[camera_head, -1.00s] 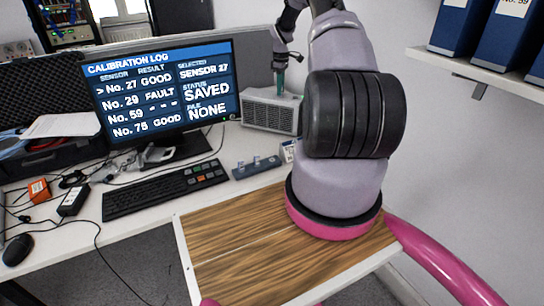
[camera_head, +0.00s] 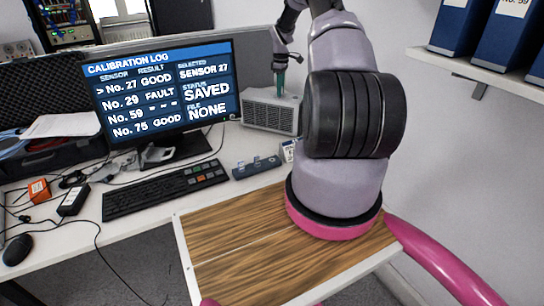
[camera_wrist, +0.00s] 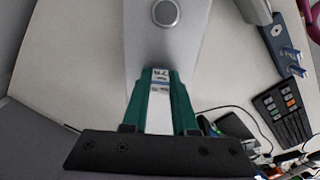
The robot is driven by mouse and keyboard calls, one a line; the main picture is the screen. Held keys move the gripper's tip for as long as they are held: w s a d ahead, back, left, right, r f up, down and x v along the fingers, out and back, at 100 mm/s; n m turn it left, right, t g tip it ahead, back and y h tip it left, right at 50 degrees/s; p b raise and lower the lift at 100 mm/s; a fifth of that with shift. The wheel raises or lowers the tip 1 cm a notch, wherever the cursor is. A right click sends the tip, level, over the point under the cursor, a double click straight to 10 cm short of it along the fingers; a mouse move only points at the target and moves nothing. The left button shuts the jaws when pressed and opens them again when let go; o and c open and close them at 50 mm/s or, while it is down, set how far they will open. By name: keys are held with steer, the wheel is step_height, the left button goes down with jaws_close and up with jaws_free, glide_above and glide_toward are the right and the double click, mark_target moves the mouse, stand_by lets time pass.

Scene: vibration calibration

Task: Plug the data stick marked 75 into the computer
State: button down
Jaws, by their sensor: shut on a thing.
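The computer (camera_head: 270,113) is a grey box with a perforated front, right of the monitor. My gripper (camera_head: 280,88) is above its top, fingers pointing down. In the wrist view my green fingers (camera_wrist: 160,88) are shut on a small data stick (camera_wrist: 160,76) with a pale label. Its dark marks are too small to read surely. The computer's grey top with a round button (camera_wrist: 166,13) lies beyond the fingertips. I cannot tell whether the stick touches the computer; its port is hidden.
The monitor (camera_head: 165,95) lists No. 75 as GOOD, with sensor 27 selected, SAVED, and file NONE. A blue-grey holder (camera_head: 257,168) with small sticks stands in front of the computer, beside the keyboard (camera_head: 165,190). A shelf with blue binders (camera_head: 508,35) is at right.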

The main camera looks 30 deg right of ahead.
steer(key=shift+f, duration=0.1)
steer(key=c, duration=0.6)
jaws_free()
steer(key=shift+r, duration=0.2)
steer(key=shift+r, duration=2.35)
step_height(320, 180, up, 11)
steer(key=shift+f, duration=0.1)
